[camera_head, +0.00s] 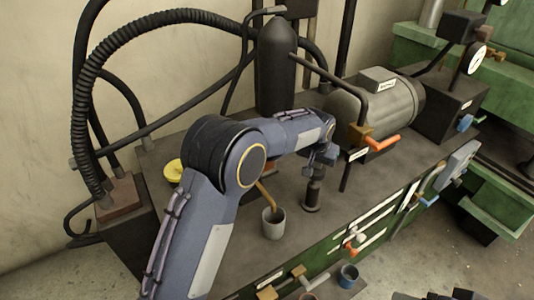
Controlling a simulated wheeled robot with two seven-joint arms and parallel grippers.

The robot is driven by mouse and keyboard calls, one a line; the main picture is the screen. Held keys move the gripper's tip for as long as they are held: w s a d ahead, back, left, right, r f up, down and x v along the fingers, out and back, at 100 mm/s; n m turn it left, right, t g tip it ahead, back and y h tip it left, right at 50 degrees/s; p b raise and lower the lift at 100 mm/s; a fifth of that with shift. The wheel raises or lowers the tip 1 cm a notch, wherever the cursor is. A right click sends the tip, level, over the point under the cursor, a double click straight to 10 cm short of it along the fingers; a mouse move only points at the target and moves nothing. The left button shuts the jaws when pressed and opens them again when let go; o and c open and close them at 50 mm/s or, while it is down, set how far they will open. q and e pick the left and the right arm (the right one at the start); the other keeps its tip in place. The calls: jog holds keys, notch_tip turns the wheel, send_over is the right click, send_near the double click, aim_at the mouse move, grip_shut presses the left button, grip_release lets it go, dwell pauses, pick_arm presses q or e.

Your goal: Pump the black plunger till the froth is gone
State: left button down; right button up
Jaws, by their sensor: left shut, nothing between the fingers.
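The black plunger (313,190) stands upright on the dark bench top, right of the grey cup. My left gripper (320,164) is small in the picture, shut and empty, just above the plunger's top. Whether it touches the plunger I cannot tell. An amber spout or tube (266,195) comes down to the grey cup (273,224). I cannot make out any froth. My left arm hides part of the bench behind it.
A grey motor-like cylinder (400,103) with an orange-handled valve (382,142) stands behind and right of the plunger. A tall black cylinder (275,65) and ribbed hose (80,120) stand at the back. A blue cup (348,276) is by the front edge.

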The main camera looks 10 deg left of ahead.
aim_at(316, 171)
pick_arm(q)
jog(key=shift+s+f+b, duration=0.1)
jog(key=shift+f+b, duration=1.15)
jog(key=shift+f, duration=0.85)
jog(key=shift+r, duration=0.1)
jog(key=shift+r+p, duration=1.9)
jog(key=shift+r, duration=0.8)
jog(key=shift+r, duration=0.1)
notch_tip(316, 171, up, 6)
jog(key=p, duration=0.4)
